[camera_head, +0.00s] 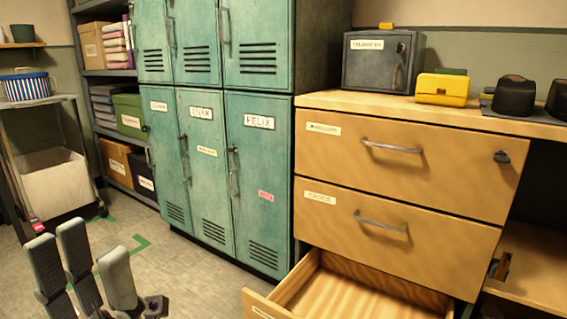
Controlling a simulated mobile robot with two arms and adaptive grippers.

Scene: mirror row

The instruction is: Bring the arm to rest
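My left gripper (80,252) shows at the bottom left corner, its grey padded fingers pointing up over the floor. The fingers stand apart with nothing seen between them, so it is open. It is apart from the lockers and the drawers. Most of its arm is out of view. My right gripper is not in view.
The bottom drawer (285,290) of the wooden cabinet (400,175) is pulled out; its visible inside is bare. Teal lockers (262,185) stand shut. A white bin (52,183) stands at left below a shelf. The floor (185,275) before the lockers is clear.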

